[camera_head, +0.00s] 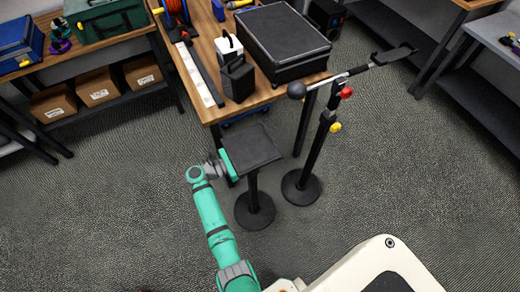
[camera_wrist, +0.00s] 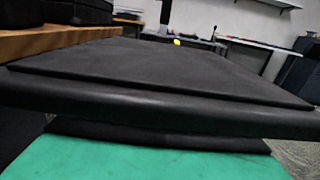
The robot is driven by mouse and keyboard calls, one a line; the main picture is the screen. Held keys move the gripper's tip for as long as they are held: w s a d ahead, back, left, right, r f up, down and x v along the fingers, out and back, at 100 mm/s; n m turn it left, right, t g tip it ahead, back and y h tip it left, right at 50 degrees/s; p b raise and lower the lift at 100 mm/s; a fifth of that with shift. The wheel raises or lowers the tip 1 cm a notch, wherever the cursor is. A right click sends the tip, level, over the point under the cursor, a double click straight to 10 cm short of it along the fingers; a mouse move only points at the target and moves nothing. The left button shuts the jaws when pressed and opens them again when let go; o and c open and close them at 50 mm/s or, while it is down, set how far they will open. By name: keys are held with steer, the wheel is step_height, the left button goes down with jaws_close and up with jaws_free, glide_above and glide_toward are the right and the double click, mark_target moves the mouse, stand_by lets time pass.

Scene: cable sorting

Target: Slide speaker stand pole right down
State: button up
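A speaker stand with a square black top plate (camera_head: 253,148), a short black pole (camera_head: 254,190) and a round base (camera_head: 255,212) stands on the carpet in front of the table. The plate looks level and low, near table height. My green gripper (camera_head: 229,166) is at the plate's left edge, touching it or very close. In the wrist view the plate (camera_wrist: 160,75) fills the middle, just beyond the green gripper body (camera_wrist: 150,160). The fingertips are hidden, so I cannot tell whether they are closed on the plate. The pole is hidden in the wrist view.
Carpet to the left is clear.

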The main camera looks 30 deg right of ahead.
mark_target(234, 162)
steer(key=shift+a+r, duration=0.1)
steer(key=a, duration=0.3)
steer(key=w+a, duration=0.1)
steer(key=a, duration=0.6)
steer(key=shift+w+a, duration=0.15)
steer(key=shift+a, duration=0.1)
stand_by(0.4)
